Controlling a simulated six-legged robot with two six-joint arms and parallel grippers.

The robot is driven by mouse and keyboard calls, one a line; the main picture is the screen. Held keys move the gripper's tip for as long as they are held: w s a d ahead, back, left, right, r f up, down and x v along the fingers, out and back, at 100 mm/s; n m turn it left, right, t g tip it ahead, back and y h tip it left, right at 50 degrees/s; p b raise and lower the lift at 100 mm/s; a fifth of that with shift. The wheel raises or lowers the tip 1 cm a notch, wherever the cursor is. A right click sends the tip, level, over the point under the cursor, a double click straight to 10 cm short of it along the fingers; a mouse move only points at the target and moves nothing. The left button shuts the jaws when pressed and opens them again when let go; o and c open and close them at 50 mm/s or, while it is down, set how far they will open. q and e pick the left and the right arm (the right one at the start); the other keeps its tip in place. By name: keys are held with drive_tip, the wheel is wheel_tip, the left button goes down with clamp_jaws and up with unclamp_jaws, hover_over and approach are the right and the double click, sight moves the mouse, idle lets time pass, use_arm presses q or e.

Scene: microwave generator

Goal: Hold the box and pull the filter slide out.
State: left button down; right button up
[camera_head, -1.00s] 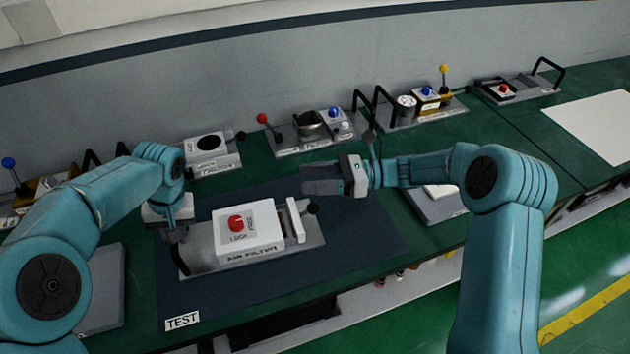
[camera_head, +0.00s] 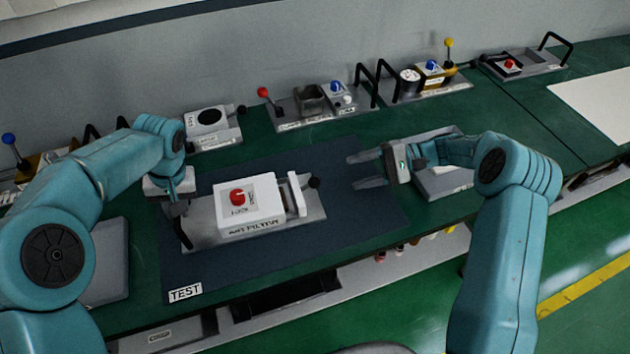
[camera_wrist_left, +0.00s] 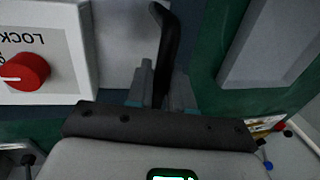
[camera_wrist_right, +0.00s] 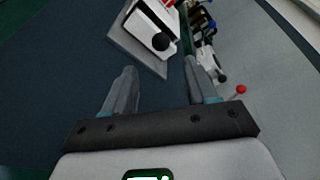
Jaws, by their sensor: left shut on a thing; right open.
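The white air filter box (camera_head: 262,219) sits on a grey base plate (camera_head: 200,233) on the dark mat. A red knob (camera_head: 238,197) is on its top, beside lettering. The white filter slide (camera_head: 297,194) stands at the box's right end, with a black ball knob (camera_head: 314,183) sticking out to the right. My left gripper (camera_head: 178,211) is shut on the black handle (camera_wrist_left: 166,45) at the plate's left end. My right gripper (camera_head: 366,171) is open and empty, right of the ball knob and apart from it. The knob shows beyond its fingers in the right wrist view (camera_wrist_right: 160,42).
A grey panel (camera_head: 447,178) lies just right of the mat, near my right arm. Several devices with levers and handles line the bench's back, including a red-ball lever (camera_head: 263,92). A TEST label (camera_head: 185,292) marks the mat's front left. The mat's front is clear.

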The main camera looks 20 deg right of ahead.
sight(315, 183)
drive_tip(key=x, duration=1.1)
drive_tip(key=shift+a+f, duration=0.1)
drive_tip(key=shift+a, duration=0.1)
